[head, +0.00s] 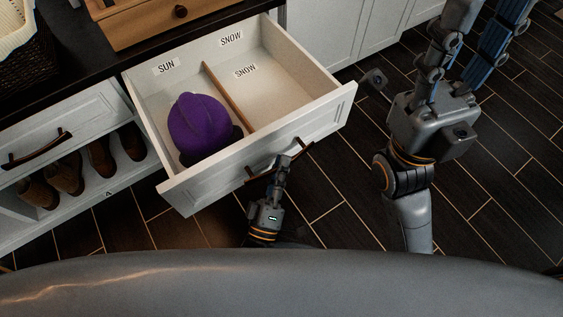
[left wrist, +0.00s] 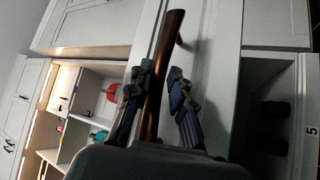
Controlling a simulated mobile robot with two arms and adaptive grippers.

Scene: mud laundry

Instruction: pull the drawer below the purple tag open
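A white drawer (head: 330,103) stands pulled out from the cabinet, with a dark bronze bar handle (head: 303,148) on its front. A purple cap (head: 203,126) lies inside, left of a wooden divider (head: 228,97). Labels inside read SUN and SNOW. My left gripper (head: 283,163) is at the handle. In the left wrist view the handle (left wrist: 172,30) runs between the fingers of the left gripper (left wrist: 162,72), which look closed on it. My right gripper (head: 483,22) is raised at the upper right, its fingers spread and empty. No purple tag shows.
A wooden box (head: 150,22) and a wicker basket (head: 22,65) stand on the dark countertop. Left of the drawer is another drawer with a dark handle (head: 37,149), above shoes on an open shelf (head: 85,205). Dark plank floor (head: 320,190) is free in front.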

